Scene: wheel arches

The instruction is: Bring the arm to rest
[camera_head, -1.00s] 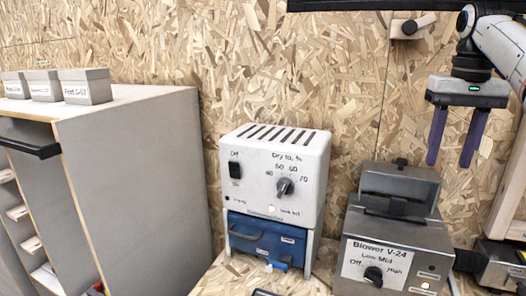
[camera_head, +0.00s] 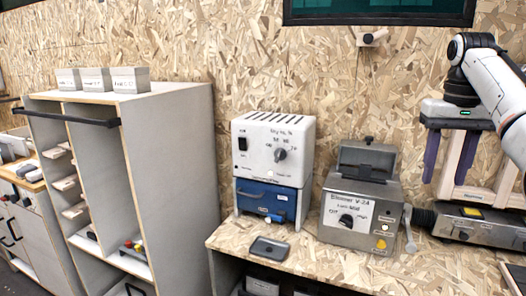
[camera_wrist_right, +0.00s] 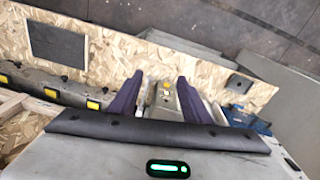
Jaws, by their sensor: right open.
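My right gripper (camera_head: 449,160) shows at the right of the head view, with its two dark purple fingers pointing down and spread apart. It is empty and hangs in front of the wall, right of the blower box. In the right wrist view the fingers (camera_wrist_right: 160,98) are also apart with nothing held between them. My left gripper is not in view.
A grey blower box (camera_head: 345,222) and a white dryer (camera_head: 270,160) over a blue drawer (camera_head: 266,200) stand on the chipboard bench (camera_head: 320,265). A black tray (camera_head: 270,247) lies in front. A grey shelf cabinet (camera_head: 170,180) stands left. Another machine (camera_head: 470,225) sits right.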

